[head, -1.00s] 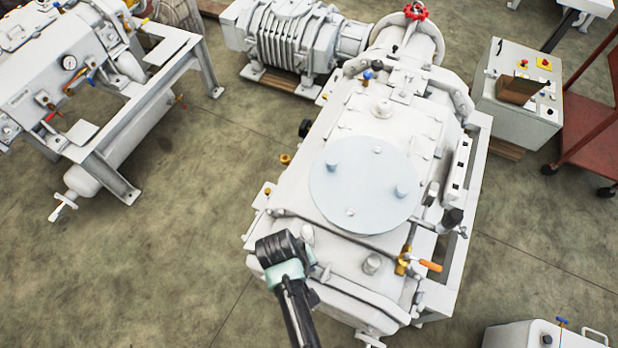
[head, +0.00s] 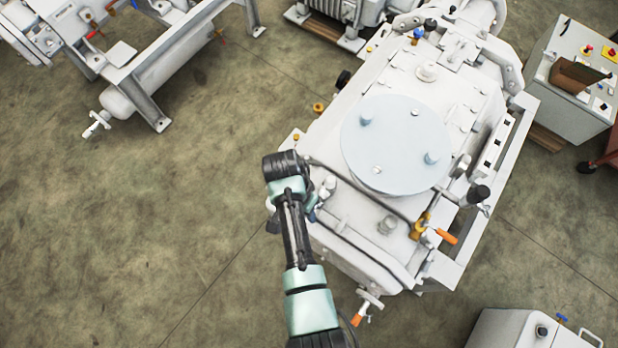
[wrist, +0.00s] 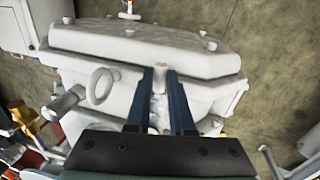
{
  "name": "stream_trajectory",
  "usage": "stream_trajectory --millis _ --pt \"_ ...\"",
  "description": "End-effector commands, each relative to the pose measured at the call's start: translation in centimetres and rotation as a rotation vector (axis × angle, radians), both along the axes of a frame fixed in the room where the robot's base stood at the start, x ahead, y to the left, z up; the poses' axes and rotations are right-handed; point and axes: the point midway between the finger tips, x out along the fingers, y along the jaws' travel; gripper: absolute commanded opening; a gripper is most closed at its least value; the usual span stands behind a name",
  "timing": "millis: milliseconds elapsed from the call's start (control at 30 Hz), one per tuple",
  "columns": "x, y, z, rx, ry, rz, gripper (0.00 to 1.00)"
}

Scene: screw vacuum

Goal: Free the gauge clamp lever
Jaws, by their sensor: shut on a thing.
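My gripper (wrist: 159,72) shows in the wrist view as two dark blue fingers, set close around a narrow pale grey piece (wrist: 158,85) on the side of the white machine's housing. The piece may be the gauge clamp lever, but the fingers hide much of it and I cannot be sure. A ring-shaped eye (wrist: 101,87) stands to the left of the fingers. In the head view, the white vacuum machine (head: 343,222) is right of my arm, and my wrist covers its near left corner. The fingertips are hidden there. No gauge dial is clear in either current view.
A round pale cover (head: 397,140) lies on top of the machine. An orange-handled valve (head: 446,236) and an orange-tipped tap (head: 357,320) stick out near its front. A control box (head: 575,75) stands at right. The floor (head: 120,240) at left is clear.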

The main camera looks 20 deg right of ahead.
Motion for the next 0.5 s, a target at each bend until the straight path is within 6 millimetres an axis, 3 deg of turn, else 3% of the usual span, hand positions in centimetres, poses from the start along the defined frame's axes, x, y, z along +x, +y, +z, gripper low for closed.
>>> stream_trajectory --millis 500 --pt "0.47 0.14 0.10 0.000 -0.005 -0.070 0.00"
